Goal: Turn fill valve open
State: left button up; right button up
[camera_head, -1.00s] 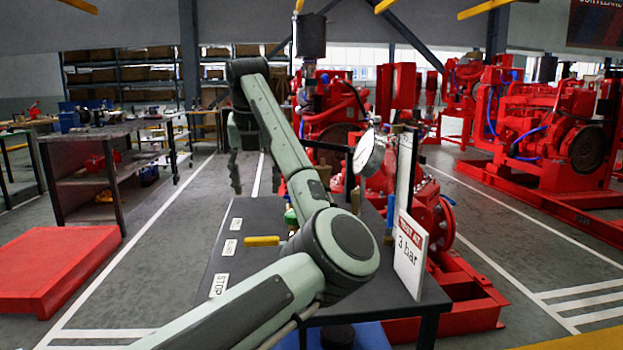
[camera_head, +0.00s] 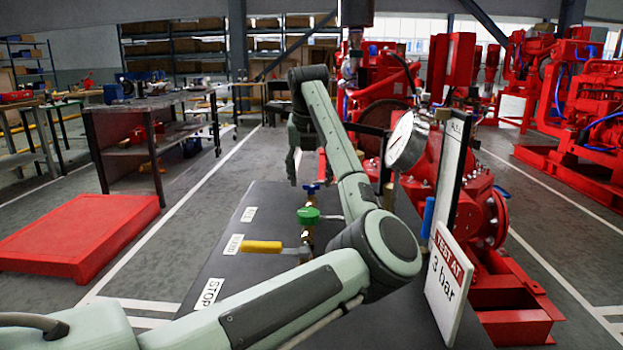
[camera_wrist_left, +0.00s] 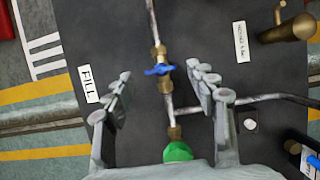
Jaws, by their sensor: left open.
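The fill valve has a blue handle (camera_head: 311,188) on a brass body. In the left wrist view the blue handle (camera_wrist_left: 158,69) lies next to the FILL label (camera_wrist_left: 88,84). My left gripper (camera_head: 294,172) is open above the table, just left of and beyond the blue handle in the head view. In the left wrist view its fingertips (camera_wrist_left: 158,73) stand on either side of the handle, apart from it. The height gap cannot be told. My right gripper is not in view.
A green knob (camera_head: 308,215) and a yellow lever (camera_head: 262,247) are on the dark tabletop (camera_head: 225,295). A pressure gauge (camera_head: 402,140) and a "TEST AT 3 bar" sign (camera_head: 447,283) stand close right of my left arm. A brass fitting (camera_wrist_left: 297,30) shows in the wrist view.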

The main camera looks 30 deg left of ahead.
pick_arm(q)
jog(key=shift+w+a+f, duration=0.1)
jog(key=shift+w+f, duration=0.1)
jog(key=shift+f, duration=0.25)
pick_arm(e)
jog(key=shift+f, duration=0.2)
pick_arm(q)
jog(key=shift+c, duration=0.5)
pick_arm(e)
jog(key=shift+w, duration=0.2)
pick_arm(q)
jog(key=c, duration=1.1)
jog(key=shift+o, duration=0.2)
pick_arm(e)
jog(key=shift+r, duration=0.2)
